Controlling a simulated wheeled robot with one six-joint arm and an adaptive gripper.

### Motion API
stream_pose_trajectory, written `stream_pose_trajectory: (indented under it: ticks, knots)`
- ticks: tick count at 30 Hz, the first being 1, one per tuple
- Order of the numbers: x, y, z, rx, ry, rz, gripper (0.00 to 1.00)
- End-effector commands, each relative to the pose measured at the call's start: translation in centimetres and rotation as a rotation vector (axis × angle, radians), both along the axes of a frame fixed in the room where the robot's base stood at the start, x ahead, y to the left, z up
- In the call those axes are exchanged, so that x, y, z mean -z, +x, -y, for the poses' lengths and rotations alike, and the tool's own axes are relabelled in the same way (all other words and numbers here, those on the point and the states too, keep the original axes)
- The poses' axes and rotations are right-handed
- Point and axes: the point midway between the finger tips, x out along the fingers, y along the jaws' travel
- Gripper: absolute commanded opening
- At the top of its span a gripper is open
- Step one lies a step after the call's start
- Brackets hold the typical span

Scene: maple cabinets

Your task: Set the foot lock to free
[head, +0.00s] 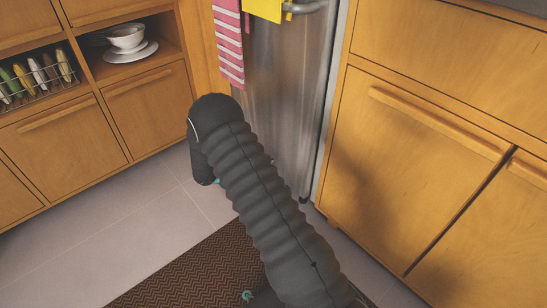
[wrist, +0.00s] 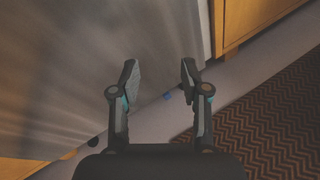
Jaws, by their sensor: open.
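A steel appliance (head: 285,110) stands between the wooden cabinets, with a small dark foot (head: 304,199) at its lower right corner. In the head view my arm hides most of the gripper and the blue piece.
A dark patterned mat (head: 190,268) lies on the tiled floor (head: 120,225). Wooden cabinets (head: 405,185) flank the appliance on the right and left. The floor at the left is clear.

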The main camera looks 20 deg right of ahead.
Motion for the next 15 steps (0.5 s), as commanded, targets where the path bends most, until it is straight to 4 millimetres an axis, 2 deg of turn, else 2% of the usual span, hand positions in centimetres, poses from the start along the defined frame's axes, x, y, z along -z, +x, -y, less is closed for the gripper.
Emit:
stream_pose_trajectory:
  ticks: [3,15]
  knots:
    - [-1.9,-0.5,0.2,0.037,0.035,0.032,0.46]
    - [-7.1,-2.7,0.5,0.144,0.154,0.131,0.46]
